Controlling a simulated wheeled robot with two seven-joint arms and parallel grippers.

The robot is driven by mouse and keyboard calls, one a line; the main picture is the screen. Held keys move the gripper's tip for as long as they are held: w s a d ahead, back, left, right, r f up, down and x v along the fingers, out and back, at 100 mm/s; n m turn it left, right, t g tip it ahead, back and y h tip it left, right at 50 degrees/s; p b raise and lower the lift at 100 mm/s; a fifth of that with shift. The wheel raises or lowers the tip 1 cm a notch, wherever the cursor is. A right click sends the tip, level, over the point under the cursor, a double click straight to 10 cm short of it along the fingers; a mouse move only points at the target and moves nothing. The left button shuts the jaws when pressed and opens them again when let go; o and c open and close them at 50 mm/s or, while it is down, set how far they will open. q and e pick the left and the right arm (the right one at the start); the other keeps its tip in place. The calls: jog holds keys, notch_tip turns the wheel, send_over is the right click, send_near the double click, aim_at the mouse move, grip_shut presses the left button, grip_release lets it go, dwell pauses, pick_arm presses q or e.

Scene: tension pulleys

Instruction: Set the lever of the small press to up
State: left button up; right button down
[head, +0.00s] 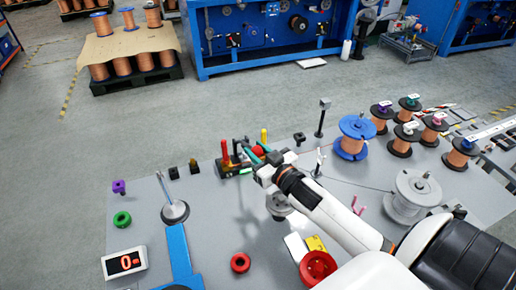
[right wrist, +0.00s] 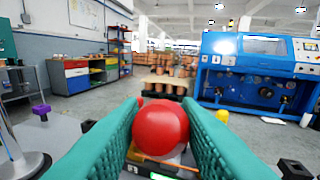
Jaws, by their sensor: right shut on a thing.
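The small press (head: 232,166) stands near the far edge of the grey table in the head view, with a red upright handle (head: 225,150) at its left. My right gripper (head: 250,154) is over the press, its teal fingers closed around a round red knob. The right wrist view shows that knob (right wrist: 160,128) close up between both fingers (right wrist: 160,135), which touch its sides. The gripper hides part of the press, and the lever's shaft below the knob is mostly hidden, so its exact angle is hard to tell. My left gripper is not in view.
A metal post on a round base (head: 175,211) stands left of the press. A blue spool (head: 354,138) and a grey spool (head: 411,196) stand to the right. Red (head: 240,263) and green (head: 122,219) rings lie near a display (head: 124,263). The table's front middle is partly clear.

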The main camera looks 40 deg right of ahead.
jog(key=w+r+p, duration=0.1)
jog(key=p, duration=0.2)
jog(key=w+r+g+p, duration=0.1)
jog(key=r+p, duration=0.1)
jog(key=p, duration=0.1)
jog(key=w+d+r+g+p, duration=0.1)
jog(key=r+p, duration=0.1)
jog(key=p, duration=0.2)
jog(key=shift+w+r+m, duration=0.25)
jog(key=shift+w+m, duration=0.05)
jog(key=shift+w, duration=0.1)
jog(key=w+d+r+p, duration=0.1)
jog(key=w+d+r, duration=0.1)
jog(key=w, duration=0.9)
jog(key=shift+w+d+r+p, duration=0.25)
jog(key=shift+d+r+p, duration=0.15)
jog(key=shift+r, duration=0.3)
jog(key=c, duration=1.4)
grip_release()
jog(key=o, duration=0.3)
jog(key=shift+f, duration=0.15)
